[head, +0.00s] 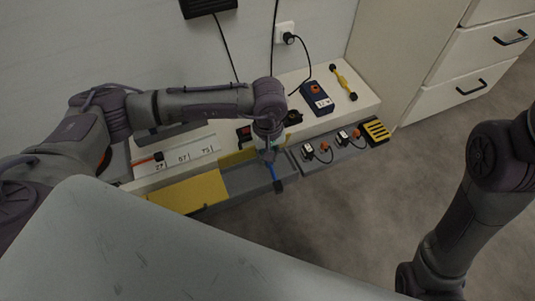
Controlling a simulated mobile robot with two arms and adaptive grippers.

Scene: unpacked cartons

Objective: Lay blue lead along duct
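The blue lead (273,173) is a short blue strip with a dark end, running down from the tips of my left gripper (267,156). The gripper points down and appears shut on the lead's upper part; the fingers are small and partly hidden by the wrist. The grey duct (240,179) runs along the front of the low white bench, and the lead's dark end lies over its front edge. A yellow cover piece (190,193) lies left of the open grey stretch. My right arm is at the right edge; its gripper is out of frame.
Small plugs with orange parts (325,147) and a yellow slotted block (376,130) sit at the right. A blue device (316,98) and a yellow-black tool (343,82) lie behind. A grey panel (190,255) fills the lower left. White drawers (470,70) stand right.

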